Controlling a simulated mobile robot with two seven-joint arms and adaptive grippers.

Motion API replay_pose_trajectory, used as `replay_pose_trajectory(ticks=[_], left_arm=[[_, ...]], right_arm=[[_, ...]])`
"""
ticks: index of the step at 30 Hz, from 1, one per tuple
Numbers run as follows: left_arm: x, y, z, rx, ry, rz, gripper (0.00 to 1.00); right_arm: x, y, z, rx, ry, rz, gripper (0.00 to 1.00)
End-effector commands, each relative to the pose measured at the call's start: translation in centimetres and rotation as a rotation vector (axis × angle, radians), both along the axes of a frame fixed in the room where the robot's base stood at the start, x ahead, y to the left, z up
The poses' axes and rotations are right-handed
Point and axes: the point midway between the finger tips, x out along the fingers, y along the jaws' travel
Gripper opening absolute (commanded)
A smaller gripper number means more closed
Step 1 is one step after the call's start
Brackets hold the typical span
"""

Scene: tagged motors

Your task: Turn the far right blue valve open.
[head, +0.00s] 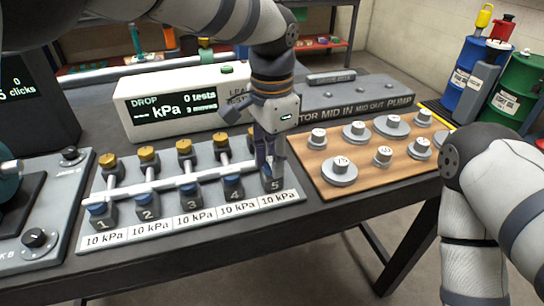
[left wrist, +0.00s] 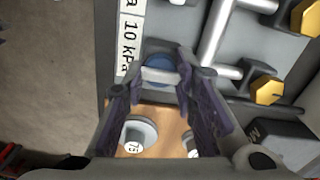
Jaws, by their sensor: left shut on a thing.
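A grey manifold panel (head: 120,212) carries a front row of blue valves numbered 1 to 5, each above a 10 kPa label. The far right blue valve (left wrist: 158,62), number 5, sits under my left gripper (head: 270,172), which hides most of it in the head view. In the left wrist view its blue round body and pale handle bar lie between the two fingertips. My left gripper is shut on it, pointing down from above. Blue valve 4 (head: 232,184) stands just to the left. My right gripper is out of view; only its arm shows.
Brass-coloured valves (head: 147,155) line the panel's back row, joined by white pipes. A display box (head: 175,105) reads "DROP kPa" behind. A wooden board (head: 325,170) with several tagged grey weights (head: 340,172) is close on the right. Drums (head: 520,85) stand at far right.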

Motion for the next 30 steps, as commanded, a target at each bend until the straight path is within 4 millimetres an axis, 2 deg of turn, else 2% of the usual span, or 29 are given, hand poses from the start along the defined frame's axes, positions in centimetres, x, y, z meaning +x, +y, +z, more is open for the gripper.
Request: replay_pose_trajectory(ticks=[14, 15, 18, 26, 30], left_arm=[[0.0, 0.0, -0.2, 0.002, 0.003, -0.015, 0.0], [0.0, 0.0, -0.2, 0.001, 0.003, -0.015, 0.28], [0.0, 0.0, -0.2, 0.001, 0.003, -0.014, 0.46], [0.0, 0.0, 0.0, 0.0, 0.001, -0.013, 0.46], [0.1, 0.0, 1.8, -0.001, -0.003, -0.013, 0.46]], right_arm=[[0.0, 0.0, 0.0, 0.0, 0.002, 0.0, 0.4], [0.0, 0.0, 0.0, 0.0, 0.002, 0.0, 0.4], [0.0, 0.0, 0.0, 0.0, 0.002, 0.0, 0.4], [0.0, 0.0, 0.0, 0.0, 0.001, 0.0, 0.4], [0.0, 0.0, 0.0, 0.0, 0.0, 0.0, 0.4]])
